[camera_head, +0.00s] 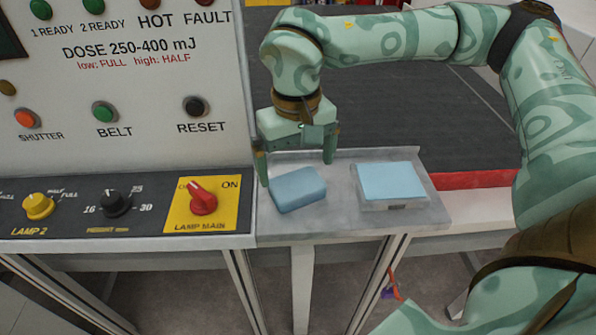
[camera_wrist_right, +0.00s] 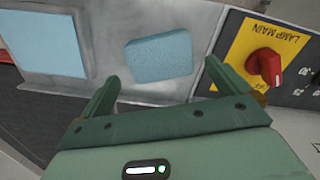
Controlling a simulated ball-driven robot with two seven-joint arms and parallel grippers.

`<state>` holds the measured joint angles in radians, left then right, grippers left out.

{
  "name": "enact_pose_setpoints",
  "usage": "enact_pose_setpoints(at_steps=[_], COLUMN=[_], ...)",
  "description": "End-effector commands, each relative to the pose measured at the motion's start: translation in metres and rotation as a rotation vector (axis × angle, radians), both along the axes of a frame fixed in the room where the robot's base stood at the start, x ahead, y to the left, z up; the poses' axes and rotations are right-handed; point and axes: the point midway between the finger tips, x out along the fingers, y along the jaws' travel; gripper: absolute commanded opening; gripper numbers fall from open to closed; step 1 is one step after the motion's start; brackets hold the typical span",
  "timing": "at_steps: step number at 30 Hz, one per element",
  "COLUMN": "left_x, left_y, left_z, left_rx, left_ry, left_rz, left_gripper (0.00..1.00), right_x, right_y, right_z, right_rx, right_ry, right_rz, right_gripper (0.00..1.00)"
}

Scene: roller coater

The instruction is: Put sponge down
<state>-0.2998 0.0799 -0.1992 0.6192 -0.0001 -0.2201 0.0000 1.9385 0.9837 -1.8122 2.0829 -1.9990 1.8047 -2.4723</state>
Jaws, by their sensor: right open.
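A blue sponge (camera_head: 298,189) lies flat on a grey metal shelf (camera_head: 335,222) to the right of the control panel. My right gripper (camera_head: 297,172) is above and just behind the sponge, with its two fingers spread apart. In the right wrist view the sponge (camera_wrist_right: 159,58) lies beyond the open fingertips (camera_wrist_right: 160,85), with nothing visible between them. The sponge rests on the shelf and looks clear of the fingers. My left gripper is not in view.
A box with a light-blue top (camera_head: 392,182) stands on the shelf right of the sponge. The red lamp main switch (camera_head: 203,198) on its yellow plate is close on the left. The panel with buttons (camera_head: 120,75) rises at the left. The shelf has a low back rim.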

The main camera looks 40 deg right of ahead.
Motion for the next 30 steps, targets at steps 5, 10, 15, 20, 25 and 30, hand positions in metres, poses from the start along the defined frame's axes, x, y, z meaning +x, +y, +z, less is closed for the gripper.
enact_pose_setpoints(at_steps=[5,10,15,20,25,30], left_x=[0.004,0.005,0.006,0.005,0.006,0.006], left_y=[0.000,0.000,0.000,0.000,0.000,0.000], left_z=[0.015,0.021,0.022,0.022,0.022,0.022], left_rx=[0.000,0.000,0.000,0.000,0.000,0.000], left_ry=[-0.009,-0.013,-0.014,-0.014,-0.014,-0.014], left_rz=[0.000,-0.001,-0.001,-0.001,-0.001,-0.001], left_gripper=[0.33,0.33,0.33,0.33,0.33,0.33], right_x=[0.000,0.000,0.000,0.000,0.000,0.000], right_y=[0.000,0.000,0.000,0.000,0.000,0.000], right_z=[0.048,0.073,0.081,0.081,0.081,0.081], right_rx=[0.001,0.000,0.001,0.000,0.000,0.000], right_ry=[-0.006,-0.003,-0.001,0.000,0.000,0.000], right_rz=[0.000,0.001,0.001,0.001,0.001,0.001], right_gripper=[1.00,1.00,1.00,1.00,1.00,1.00])
